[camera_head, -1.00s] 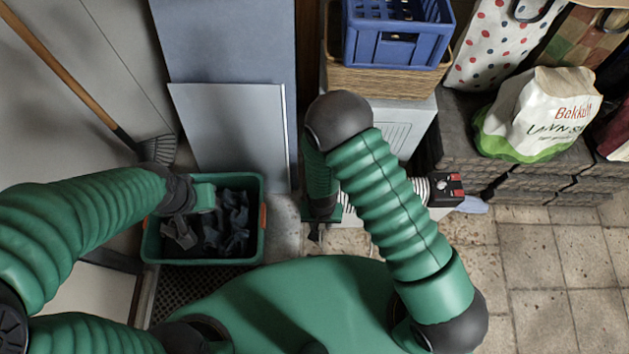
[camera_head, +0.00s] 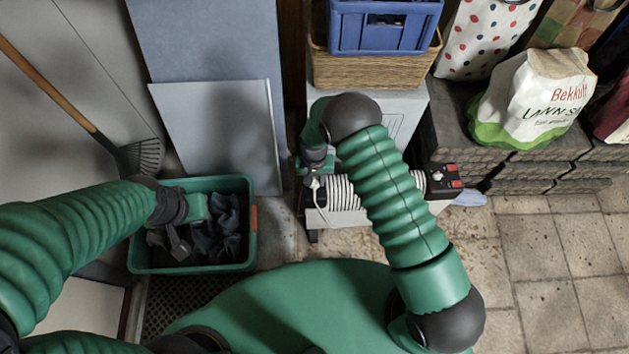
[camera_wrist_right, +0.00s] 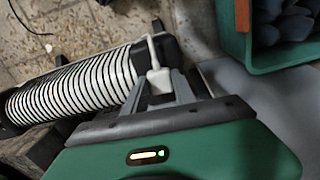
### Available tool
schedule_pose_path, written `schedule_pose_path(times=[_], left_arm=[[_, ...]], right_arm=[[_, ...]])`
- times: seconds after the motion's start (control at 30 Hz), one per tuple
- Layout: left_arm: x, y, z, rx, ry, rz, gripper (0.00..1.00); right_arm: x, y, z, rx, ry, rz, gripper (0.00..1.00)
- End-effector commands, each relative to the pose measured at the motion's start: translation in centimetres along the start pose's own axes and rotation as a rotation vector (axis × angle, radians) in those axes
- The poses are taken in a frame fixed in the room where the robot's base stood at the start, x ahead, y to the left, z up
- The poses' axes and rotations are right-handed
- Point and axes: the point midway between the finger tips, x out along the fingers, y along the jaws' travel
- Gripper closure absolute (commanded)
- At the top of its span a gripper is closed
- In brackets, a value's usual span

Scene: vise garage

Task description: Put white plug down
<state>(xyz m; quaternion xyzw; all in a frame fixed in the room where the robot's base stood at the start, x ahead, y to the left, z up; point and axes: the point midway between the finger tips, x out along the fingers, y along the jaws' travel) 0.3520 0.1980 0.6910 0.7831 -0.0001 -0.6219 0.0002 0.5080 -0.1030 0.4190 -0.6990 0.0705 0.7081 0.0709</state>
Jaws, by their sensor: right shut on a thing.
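The white plug (camera_wrist_right: 158,80) is between the fingers of my right gripper (camera_wrist_right: 160,92) in the right wrist view, with its white cord running up and left. In the head view, my right gripper (camera_head: 316,178) is at the left end of a white ribbed heater (camera_head: 345,192), and a small white bit of the plug (camera_head: 315,187) shows below it. The plug looks close to the heater's dark end cap; I cannot tell whether they touch. My left gripper (camera_head: 178,240) hangs over the green bin; its opening is unclear.
The green bin (camera_head: 252,235) holds dark cloth-like items. A blue crate (camera_head: 385,28) sits in a wicker basket (camera_head: 370,72) behind the heater. A rake (camera_head: 65,90) leans at left. A white-green bag (camera_head: 530,98) lies at right. Tiled floor (camera_head: 545,265) is clear at lower right.

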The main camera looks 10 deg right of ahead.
Motion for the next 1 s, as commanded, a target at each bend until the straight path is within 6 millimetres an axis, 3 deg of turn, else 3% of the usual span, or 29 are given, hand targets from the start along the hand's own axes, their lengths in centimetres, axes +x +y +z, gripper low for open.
schedule_pose_path(times=[0.17,0.2,0.37,0.73,1.0], left_arm=[[-0.1,0.0,-0.1,0.000,0.001,0.000,1.00],[-0.1,0.0,0.0,0.000,0.001,0.000,1.00],[-0.1,0.0,-0.1,0.000,0.001,0.000,1.00],[-0.5,0.0,-0.1,0.000,0.001,0.000,1.00],[-2.7,0.0,-0.7,0.000,0.001,0.000,1.00]], right_arm=[[0.0,0.0,-0.1,0.000,0.004,0.000,1.00],[0.1,0.0,-0.1,0.000,0.004,0.000,0.67],[0.0,0.0,0.0,0.000,0.004,0.000,0.46],[-0.8,0.0,-0.1,0.000,0.005,-0.001,0.46],[-7.5,0.0,-0.1,0.000,0.008,-0.002,0.46]])
